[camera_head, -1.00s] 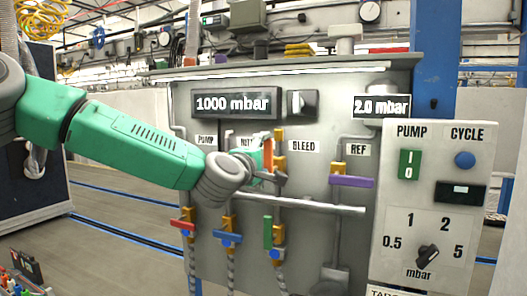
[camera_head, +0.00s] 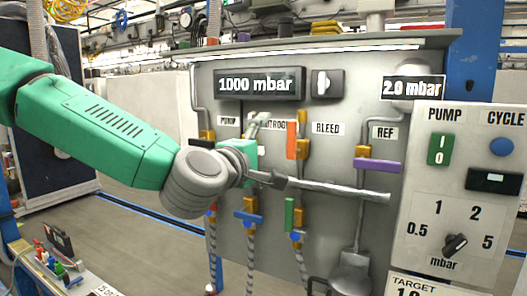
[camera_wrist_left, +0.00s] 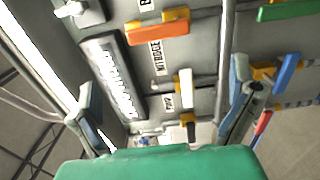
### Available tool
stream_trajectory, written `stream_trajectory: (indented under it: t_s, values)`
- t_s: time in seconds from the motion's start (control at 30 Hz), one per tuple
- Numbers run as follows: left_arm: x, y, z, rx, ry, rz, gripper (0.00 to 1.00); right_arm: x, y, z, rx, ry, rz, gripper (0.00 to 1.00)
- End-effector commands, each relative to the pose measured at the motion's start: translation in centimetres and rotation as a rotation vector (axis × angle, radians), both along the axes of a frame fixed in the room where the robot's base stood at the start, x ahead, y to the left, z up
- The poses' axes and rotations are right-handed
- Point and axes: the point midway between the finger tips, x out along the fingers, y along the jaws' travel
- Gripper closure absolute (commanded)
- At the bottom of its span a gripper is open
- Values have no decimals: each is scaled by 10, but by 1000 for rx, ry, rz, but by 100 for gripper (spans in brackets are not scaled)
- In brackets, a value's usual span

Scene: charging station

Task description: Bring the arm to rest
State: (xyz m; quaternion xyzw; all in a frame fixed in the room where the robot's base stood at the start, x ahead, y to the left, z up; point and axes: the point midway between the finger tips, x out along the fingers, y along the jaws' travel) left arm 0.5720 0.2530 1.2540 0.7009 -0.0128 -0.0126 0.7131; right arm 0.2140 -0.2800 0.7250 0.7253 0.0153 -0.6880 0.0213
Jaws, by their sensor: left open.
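My left arm comes in from the left in the head view, bent across the front of the grey panel (camera_head: 330,110). My left gripper (camera_head: 264,152) is open and empty, its two fingers apart, in front of the panel near the NITROGEN label. The left wrist view shows the spread fingers of the left gripper (camera_wrist_left: 165,103), with the panel between and beyond them. Nothing is held. The gripper hides part of the panel's left-middle piping. My right gripper is not in view.
Valve handles stick out nearby: orange (camera_head: 291,141), black (camera_head: 201,143), purple (camera_head: 377,165), green (camera_head: 289,214) and blue (camera_head: 248,218). A control box (camera_head: 455,200) stands at the right. A tray of small items (camera_head: 60,265) is at lower left. Open floor (camera_head: 150,240) lies between.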

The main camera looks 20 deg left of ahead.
Motion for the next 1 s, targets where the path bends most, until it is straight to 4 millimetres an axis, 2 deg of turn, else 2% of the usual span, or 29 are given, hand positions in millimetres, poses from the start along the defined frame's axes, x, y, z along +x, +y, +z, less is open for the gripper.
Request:
stream_trajectory:
  t_s: [0.2, 0.67, 0.77, 0.83, 0.97, 1.0]
  values:
    - [-11, 0, 1, 2, -3, 0, 0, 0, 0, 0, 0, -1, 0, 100]
    - [-10, 0, -3, 8, 4, -2, 0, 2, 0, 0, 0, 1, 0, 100]
    - [-9, -6, -28, 58, 49, -19, 0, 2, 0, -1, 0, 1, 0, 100]
    - [-9, -13, -62, 128, 108, -46, 0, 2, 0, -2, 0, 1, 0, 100]
    - [-20, -27, -155, 317, 268, -131, 0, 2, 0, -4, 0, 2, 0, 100]
    - [-27, -31, -185, 380, 320, -165, 0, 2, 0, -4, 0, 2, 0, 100]
